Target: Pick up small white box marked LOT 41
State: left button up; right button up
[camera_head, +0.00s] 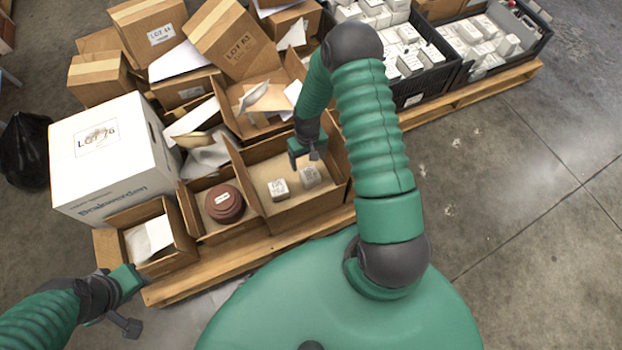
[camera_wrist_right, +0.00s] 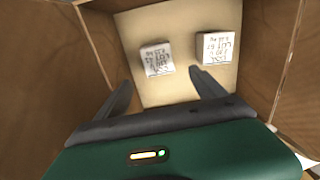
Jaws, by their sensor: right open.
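Two small white boxes with dark printing lie on the floor of an open cardboard carton (camera_head: 264,163). In the head view one white box (camera_head: 278,188) is left and the other white box (camera_head: 310,176) is right. The wrist view shows a left white box (camera_wrist_right: 157,58) and a right white box (camera_wrist_right: 219,46). I cannot read for certain which is LOT 41. My right gripper (camera_head: 306,157) is open and empty over the carton, apart from both boxes. Its fingers (camera_wrist_right: 164,90) point toward them in the wrist view. My left gripper (camera_head: 128,300) is at the lower left, its jaw state unclear.
A carton with a reddish-brown round object (camera_head: 223,203) adjoins on the left. A large white box (camera_head: 110,155) stands farther left. Cartons are piled behind. Black crates (camera_head: 440,71) of white boxes stand at upper right. The carton's walls surround the two boxes. Floor at right is clear.

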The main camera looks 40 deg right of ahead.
jog(key=f, duration=0.2)
jog(key=a+f+b, duration=0.1)
jog(key=f, duration=0.1)
jog(key=shift+f+b, duration=0.3)
jog(key=shift+f, duration=0.05)
jog(key=f+b, duration=0.2)
jog(key=f, duration=0.1)
jog(key=s+d+f+b, duration=0.1)
jog(key=f, duration=0.1)
jog(key=shift+f+b, duration=0.15)
jog(key=shift+b, duration=0.25)
jog(key=shift+f, duration=0.2)
jog(key=shift+a+r, duration=0.1)
jog(key=shift+r, duration=0.15)
pick_arm(q)
jog(key=s+x, duration=0.1)
jog(key=x, duration=0.5)
jog(key=shift+s+a+f, duration=0.15)
jog(key=shift+a+f, duration=0.15)
jog(key=shift+a, duration=0.1)
pick_arm(e)
jog(key=c, duration=1.6)
